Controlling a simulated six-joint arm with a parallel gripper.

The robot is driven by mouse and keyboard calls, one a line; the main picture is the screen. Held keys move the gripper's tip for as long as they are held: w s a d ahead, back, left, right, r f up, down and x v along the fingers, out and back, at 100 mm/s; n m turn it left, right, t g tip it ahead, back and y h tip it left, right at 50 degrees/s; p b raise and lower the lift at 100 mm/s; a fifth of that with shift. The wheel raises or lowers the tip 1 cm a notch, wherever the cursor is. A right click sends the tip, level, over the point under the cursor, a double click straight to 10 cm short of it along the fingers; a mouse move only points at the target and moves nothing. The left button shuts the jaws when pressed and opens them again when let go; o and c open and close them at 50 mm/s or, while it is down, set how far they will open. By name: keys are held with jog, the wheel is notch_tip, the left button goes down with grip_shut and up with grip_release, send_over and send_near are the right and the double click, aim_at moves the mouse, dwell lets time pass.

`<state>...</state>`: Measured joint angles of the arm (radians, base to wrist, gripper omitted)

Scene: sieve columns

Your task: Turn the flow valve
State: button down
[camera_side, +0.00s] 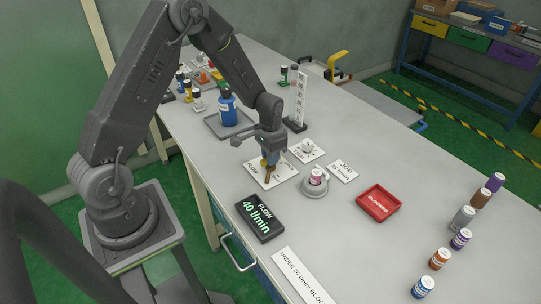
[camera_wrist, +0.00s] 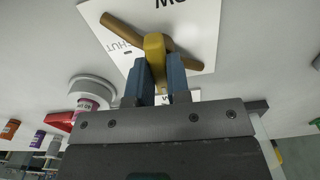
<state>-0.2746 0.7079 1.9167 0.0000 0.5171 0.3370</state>
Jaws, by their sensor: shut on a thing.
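The flow valve has a brown bar-shaped handle (camera_wrist: 126,30) with a yellow grip (camera_wrist: 154,47), over a white plate (camera_wrist: 195,25) lettered "FLOW" and "SHUT". In the side view the white plate (camera_side: 258,178) lies on the bench, and the brown handle (camera_side: 268,175) shows just below my gripper (camera_side: 270,158). My gripper points down, and its two blue fingers (camera_wrist: 160,75) are shut on the yellow grip, one on each side. The fingers hide part of the valve. A black display (camera_side: 260,217) reads "FLOW 40 l/min".
A pink-labelled vial (camera_side: 316,177) stands in a round grey holder just right of the valve. A red tray (camera_side: 379,203) and several capped vials (camera_side: 462,219) are farther right. A blue bottle (camera_side: 227,108) stands on a grey tray behind. A dial plate (camera_side: 307,150) is close by.

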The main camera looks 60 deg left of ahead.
jog(key=shift+n, duration=0.5)
jog(key=c, duration=1.1)
grip_release()
notch_tip(320, 180, up, 14)
jog(key=shift+f, duration=0.1)
jog(key=s+d+r+t, duration=0.2)
jog(key=s+d+r, duration=0.1)
jog(key=s, duration=0.4)
jog(key=s+d+r+t, duration=0.1)
jog(key=s+d+r, duration=0.3)
jog(key=s+r, duration=0.2)
jog(key=s+d+r+t, duration=0.2)
jog(key=s+d+r, duration=0.2)
jog(key=s, duration=0.3)
jog(key=shift+s+d+r+t, duration=0.2)
jog(key=shift+s+r+t, duration=0.15)
jog(key=shift+r, duration=0.4)
